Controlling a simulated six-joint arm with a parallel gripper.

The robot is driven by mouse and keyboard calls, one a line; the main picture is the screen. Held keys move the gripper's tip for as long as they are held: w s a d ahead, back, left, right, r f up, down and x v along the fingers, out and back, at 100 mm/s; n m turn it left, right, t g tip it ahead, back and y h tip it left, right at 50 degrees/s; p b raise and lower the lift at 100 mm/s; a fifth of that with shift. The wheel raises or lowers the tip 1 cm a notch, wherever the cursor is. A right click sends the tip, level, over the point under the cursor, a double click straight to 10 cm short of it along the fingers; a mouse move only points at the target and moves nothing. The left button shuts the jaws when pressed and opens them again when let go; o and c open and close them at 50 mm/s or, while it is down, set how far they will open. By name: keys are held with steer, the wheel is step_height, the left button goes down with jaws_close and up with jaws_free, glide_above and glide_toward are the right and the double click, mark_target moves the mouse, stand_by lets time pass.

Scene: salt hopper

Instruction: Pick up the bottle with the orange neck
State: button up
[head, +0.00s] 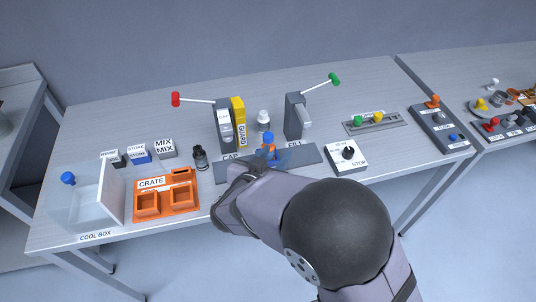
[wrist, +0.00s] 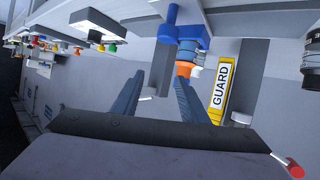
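The bottle with the orange neck (head: 269,149) stands on the dark grey base between the CAP and FILL stations in the head view, with blue above the orange. In the wrist view its orange neck (wrist: 184,69) and blue parts show just beyond the fingertips. My gripper (wrist: 160,78) is open, with its two blue fingers apart and nothing between them. The orange neck lies close to the tip of the right-hand finger; I cannot tell whether they touch.
The CAP post (head: 223,127) with a red-knobbed lever and the yellow guard (head: 239,121) stand left of the bottle. The FILL post (head: 295,117) with a green-knobbed lever stands right. A white-capped bottle (head: 264,120) is behind. The orange crate (head: 166,198) and STOP box (head: 346,156) flank the base.

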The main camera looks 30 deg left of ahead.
steer(key=shift+n+y, duration=0.3)
steer(key=shift+y, duration=0.5)
steer(key=shift+w+a+f+p, duration=0.6)
steer(key=shift+w+a+f, duration=0.4)
steer(key=shift+w, duration=0.7)
steer(key=shift+w+a+f+p, duration=0.65)
steer(key=shift+w+a, duration=0.5)
steer(key=shift+w, duration=0.5)
steer(key=shift+w+a+f+p, duration=0.55)
steer(key=shift+w+a+f, duration=0.45)
steer(key=shift+w, duration=0.7)
steer(key=shift+a+r, duration=0.1)
steer(key=shift+r, duration=0.05)
jaws_close()
